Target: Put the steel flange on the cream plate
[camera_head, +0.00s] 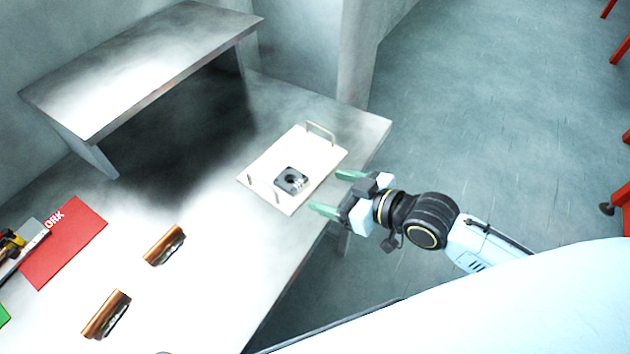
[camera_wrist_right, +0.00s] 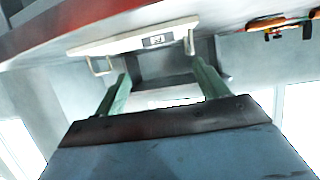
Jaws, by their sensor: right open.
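The cream plate (camera_head: 270,168) is a flat board with raised metal handles, lying near the right edge of the table. The steel flange (camera_head: 291,180), a dark grey squarish piece with a round hole, rests on the plate near its front right part. In the right wrist view the plate (camera_wrist_right: 120,44) shows at the top with the flange (camera_wrist_right: 158,41) on it. My right gripper (camera_head: 335,192) is open and empty, its green fingers pointing toward the plate from the right, apart from the flange. My left gripper is out of view.
Two brown cylindrical pieces (camera_head: 165,245) (camera_head: 107,314) lie on the table (camera_head: 215,270) front left. A red mat (camera_head: 66,243) lies at far left, beside a yellow-and-black tool (camera_head: 12,243). A raised grey shelf (camera_head: 140,65) stands at the back. Open floor lies to the right.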

